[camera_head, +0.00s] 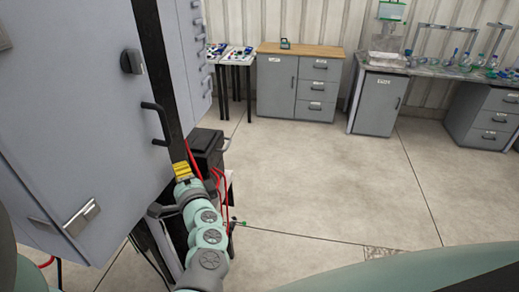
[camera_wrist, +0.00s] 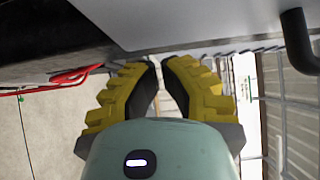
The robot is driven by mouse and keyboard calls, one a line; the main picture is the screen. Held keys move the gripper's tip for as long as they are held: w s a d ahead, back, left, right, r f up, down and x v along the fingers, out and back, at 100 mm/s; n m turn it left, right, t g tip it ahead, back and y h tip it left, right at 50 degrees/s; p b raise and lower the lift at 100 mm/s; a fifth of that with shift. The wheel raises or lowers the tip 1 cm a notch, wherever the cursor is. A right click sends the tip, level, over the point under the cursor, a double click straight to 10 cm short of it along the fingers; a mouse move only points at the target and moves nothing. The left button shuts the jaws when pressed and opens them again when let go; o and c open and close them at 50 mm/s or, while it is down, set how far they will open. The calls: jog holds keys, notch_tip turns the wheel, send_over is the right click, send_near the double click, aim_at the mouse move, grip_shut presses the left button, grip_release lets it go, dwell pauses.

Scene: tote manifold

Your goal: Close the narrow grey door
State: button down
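A tall grey door panel (camera_head: 75,120) fills the left of the head view. A black bar handle (camera_head: 157,124) is at its right edge, and a black knob (camera_head: 131,61) is higher up. I cannot tell how far the door stands open. My gripper (camera_head: 182,170), with yellow fingers, is below the handle, beside the panel's lower right edge. In the wrist view the fingertips (camera_wrist: 161,64) are nearly together with nothing seen between them. A grey panel (camera_wrist: 190,18) lies just beyond them, and a dark handle (camera_wrist: 297,40) is at upper right, apart from the fingers.
A metal latch (camera_head: 81,217) sits low on the panel. A black box (camera_head: 207,148) and red cables (camera_head: 213,180) are just right of my gripper. A grey cabinet with a wooden top (camera_head: 299,85) and lab benches stand at the back. The floor (camera_head: 330,175) between is clear.

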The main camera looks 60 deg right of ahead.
aim_at(169, 171)
jog(key=shift+w+a+f, duration=0.1)
jog(key=shift+w+a, duration=0.1)
jog(key=shift+w, duration=0.35)
jog(key=shift+w+a+n+t+y+b, duration=0.15)
jog(key=shift+w+n+y+b, duration=0.15)
jog(key=shift+w, duration=0.35)
jog(key=shift+w+a+n+t+y+b, duration=0.1)
jog(key=shift+w+n+t+y+b, duration=0.1)
jog(key=shift+w+y+b, duration=0.3)
jog(key=shift+w+a, duration=0.1)
jog(key=shift+w, duration=0.15)
